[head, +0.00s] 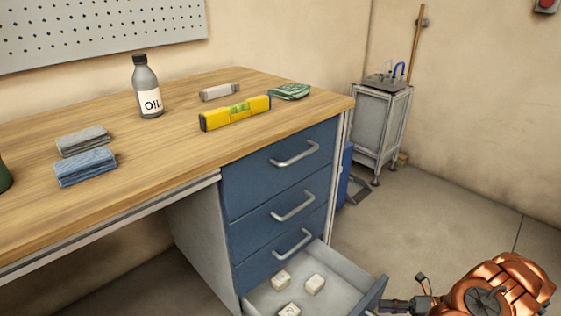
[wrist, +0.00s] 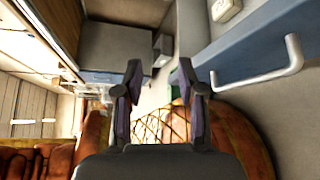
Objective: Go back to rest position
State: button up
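My gripper (wrist: 158,85) is open and empty in the wrist view, with its two dark fingers apart. In the head view my arm (head: 500,287) is at the lower right, beside the front of the open bottom drawer (head: 347,284). Several small whitish blocks (head: 315,284) lie in that drawer. In the wrist view the drawer's blue front with its handle (wrist: 288,68) is at the right, apart from the fingers, and one whitish block (wrist: 226,9) shows at the top.
The wooden workbench (head: 190,140) carries an oil bottle (head: 148,92), a yellow level (head: 235,113), a grey block (head: 219,91) and folded cloths (head: 86,167). The upper blue drawers (head: 280,170) are shut. A grey metal cabinet (head: 380,125) stands behind. Floor at the right is clear.

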jog(key=a+r+n+g+h+p, duration=0.1)
jog(key=a+r+n+g+p, duration=0.55)
jog(key=r, duration=0.85)
jog(key=a+r+n+g+h+p, duration=0.1)
jog(key=a+r+n+h+p, duration=0.15)
jog(key=a+r+n, duration=0.95)
jog(key=s+a+r+n+g+h+p, duration=0.1)
jog(key=s+r+n+h+p, duration=0.25)
jog(key=r, duration=0.55)
jog(key=s+a+r+n+g+h+p, duration=0.15)
jog(key=s+r+p, duration=0.25)
jog(key=s+r, duration=0.4)
jog(key=s+d+r+n+t+h+p, duration=0.2)
jog(key=s+r+n+h+p, duration=0.1)
jog(key=s+r+n+p, duration=0.3)
jog(key=s+d+r+n+t+h+p, duration=0.2)
jog(key=s+r+n+h+p, duration=0.2)
jog(key=s+r, duration=0.4)
jog(key=shift+s+r+n+p, duration=0.35)
jog(key=shift+r+n+p, duration=0.5)
jog(key=shift+n, duration=0.2)
